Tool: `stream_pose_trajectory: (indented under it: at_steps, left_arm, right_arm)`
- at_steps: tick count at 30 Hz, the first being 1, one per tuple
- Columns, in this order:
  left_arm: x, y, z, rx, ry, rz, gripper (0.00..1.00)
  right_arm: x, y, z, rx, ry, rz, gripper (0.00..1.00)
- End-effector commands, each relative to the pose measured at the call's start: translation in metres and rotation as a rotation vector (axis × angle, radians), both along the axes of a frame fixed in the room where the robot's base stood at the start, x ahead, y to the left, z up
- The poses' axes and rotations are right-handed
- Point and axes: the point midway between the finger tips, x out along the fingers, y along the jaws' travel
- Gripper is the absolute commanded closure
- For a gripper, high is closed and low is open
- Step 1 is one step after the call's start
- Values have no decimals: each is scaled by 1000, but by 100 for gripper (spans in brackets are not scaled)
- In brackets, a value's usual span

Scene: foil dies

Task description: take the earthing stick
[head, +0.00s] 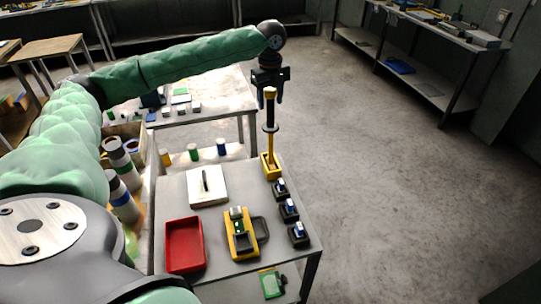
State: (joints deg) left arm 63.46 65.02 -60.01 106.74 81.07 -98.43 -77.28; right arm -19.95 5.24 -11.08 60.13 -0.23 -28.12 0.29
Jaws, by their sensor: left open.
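The earthing stick (270,115) stands upright in a yellow holder (270,167) at the far right corner of the grey table. It has a dark shaft, a yellow lower part, a round guard and a tan top. My left gripper (269,98) points down at the stick's top end, with its dark fingers spread to either side of it. The fingers are open; I cannot tell whether they touch the stick. My right gripper is not in view.
On the grey table (230,270) are a red tray (185,245), a yellow device (241,232), a white board (207,186) and several small dark blocks (289,210) along the right edge. Another table (215,110) stands behind. Open floor (400,200) lies to the right.

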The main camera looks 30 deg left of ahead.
Motion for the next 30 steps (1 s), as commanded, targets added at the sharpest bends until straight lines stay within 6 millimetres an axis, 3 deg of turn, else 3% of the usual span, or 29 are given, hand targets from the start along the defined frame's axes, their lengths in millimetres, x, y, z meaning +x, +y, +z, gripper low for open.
stream_pose_trajectory:
  at_steps: [10,18,30]
  left_arm:
    - [0,0,-6,0,0,0,50]
    - [0,0,-5,0,0,0,100]
    - [0,0,-5,0,0,0,100]
  right_arm:
    - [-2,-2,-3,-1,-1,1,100]
    - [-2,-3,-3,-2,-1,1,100]
    - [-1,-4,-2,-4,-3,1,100]
